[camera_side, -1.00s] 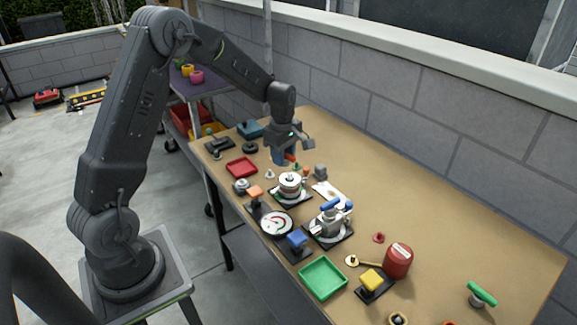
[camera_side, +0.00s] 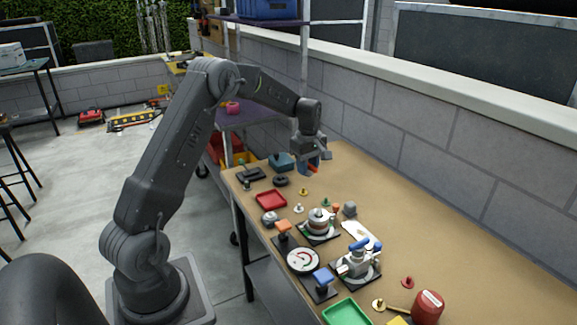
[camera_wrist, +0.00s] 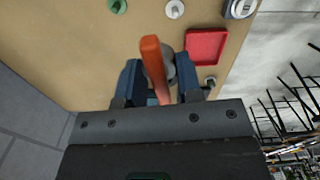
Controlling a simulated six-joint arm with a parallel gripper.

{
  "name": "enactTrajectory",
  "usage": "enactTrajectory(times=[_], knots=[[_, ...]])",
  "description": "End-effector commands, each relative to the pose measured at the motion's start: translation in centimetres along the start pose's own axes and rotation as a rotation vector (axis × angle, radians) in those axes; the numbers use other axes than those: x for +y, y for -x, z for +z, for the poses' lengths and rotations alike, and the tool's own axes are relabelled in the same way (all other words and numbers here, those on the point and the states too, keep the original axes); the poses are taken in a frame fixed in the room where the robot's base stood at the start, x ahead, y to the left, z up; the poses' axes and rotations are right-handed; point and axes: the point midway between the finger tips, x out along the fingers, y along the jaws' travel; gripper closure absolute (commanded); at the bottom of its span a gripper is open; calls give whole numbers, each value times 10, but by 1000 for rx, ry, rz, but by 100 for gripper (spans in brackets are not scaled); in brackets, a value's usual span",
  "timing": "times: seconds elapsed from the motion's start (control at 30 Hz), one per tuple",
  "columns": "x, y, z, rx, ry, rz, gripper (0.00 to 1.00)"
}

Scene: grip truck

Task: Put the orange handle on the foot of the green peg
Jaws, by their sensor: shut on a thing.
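My gripper (camera_side: 309,164) hangs above the far end of the bench, with its blue fingers shut on the orange handle (camera_wrist: 152,62). In the wrist view the handle is a long bar sticking out between the fingers. A small orange tip of it shows in the side view (camera_side: 313,169). The small green peg (camera_side: 326,202) stands on the bench nearer the camera than my gripper, apart from the handle. In the wrist view it shows at the top edge (camera_wrist: 118,6). Its foot is too small to make out.
A white peg (camera_side: 298,208) and a yellow peg (camera_side: 303,191) stand near the green one. The red tray (camera_side: 270,199), a black disc (camera_side: 280,181) and a turntable-like device (camera_side: 319,224) are close by. The bench right of the green peg is mostly clear.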

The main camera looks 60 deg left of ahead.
Motion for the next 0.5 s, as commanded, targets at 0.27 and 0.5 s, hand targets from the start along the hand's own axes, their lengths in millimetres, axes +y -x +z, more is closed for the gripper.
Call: enactTrajectory(times=[0.27, 0.5], knots=[[57, -40, 11, -1, -85, -1, 93], [69, -51, 15, 0, -107, 0, 93]])
